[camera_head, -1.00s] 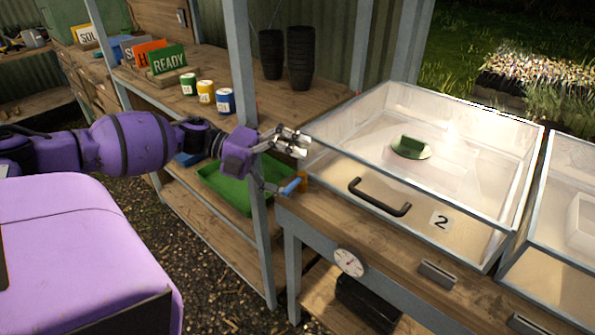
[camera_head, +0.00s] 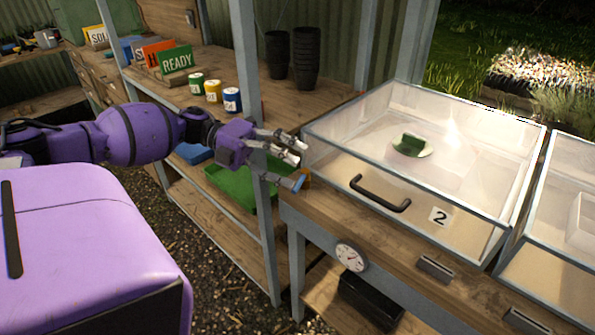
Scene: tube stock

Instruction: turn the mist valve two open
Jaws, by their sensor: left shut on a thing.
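Near the left front corner of the glass-topped case marked 2, a small blue lever (camera_head: 299,183) shows beside a brass-orange fitting (camera_head: 306,174). I take these to be mist valve two. My left gripper (camera_head: 297,165) comes in from the left at this corner. One finger is above, and the lower finger reaches to the blue lever. The gripper is shut on the lever, though its fingers look spread and the exact contact is hard to see. The lever is slanted, and the gripper hides part of the valve. My right gripper is not in view.
The case (camera_head: 470,232) has a black handle (camera_head: 380,194) and a green knob (camera_head: 411,146) on top. A shelf post (camera_head: 262,215) stands close behind my left gripper. A green tray (camera_head: 232,187), small cans (camera_head: 213,91) and black pots (camera_head: 306,60) are on the shelves.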

